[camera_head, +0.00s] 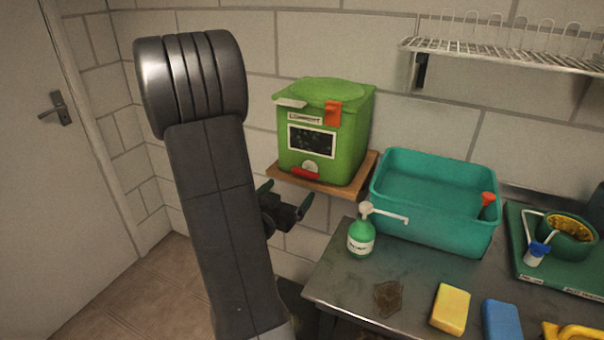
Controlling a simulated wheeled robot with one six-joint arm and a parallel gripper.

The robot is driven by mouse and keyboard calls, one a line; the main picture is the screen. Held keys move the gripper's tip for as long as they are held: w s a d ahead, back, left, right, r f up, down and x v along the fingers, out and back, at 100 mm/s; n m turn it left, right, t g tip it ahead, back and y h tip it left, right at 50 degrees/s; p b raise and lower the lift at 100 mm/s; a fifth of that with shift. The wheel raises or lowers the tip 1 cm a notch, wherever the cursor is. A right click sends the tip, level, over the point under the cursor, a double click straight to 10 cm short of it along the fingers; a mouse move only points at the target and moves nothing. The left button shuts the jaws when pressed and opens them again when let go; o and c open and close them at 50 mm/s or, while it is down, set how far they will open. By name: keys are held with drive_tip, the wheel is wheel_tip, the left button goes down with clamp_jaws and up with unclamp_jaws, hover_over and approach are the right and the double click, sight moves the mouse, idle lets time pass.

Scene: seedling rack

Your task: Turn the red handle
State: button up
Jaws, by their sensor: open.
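A green box (356,135) with a lid stands on a small wooden shelf (340,188) against the wall. Low on its front is a red handle (306,173), lying roughly flat beneath a pale round part. An orange latch (332,113) hangs over the lid's front edge. My gripper (287,193) is open, its dark fingers apart, just below and in front of the shelf's left part. It appears empty and apart from the red handle. My arm hides part of the gripper's left side.
A metal table (340,275) at the right holds a teal basin (430,225), a green pump bottle (361,238), a yellow sponge (450,309) and a blue sponge (502,320). A wire rack (500,54) hangs above. A door (50,170) is at the left.

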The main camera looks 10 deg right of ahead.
sight(303, 175)
drive_tip(key=p+x, duration=0.1)
drive_tip(key=x, duration=0.8)
drive_tip(key=c, duration=1)
drive_tip(key=shift+b, duration=0.35)
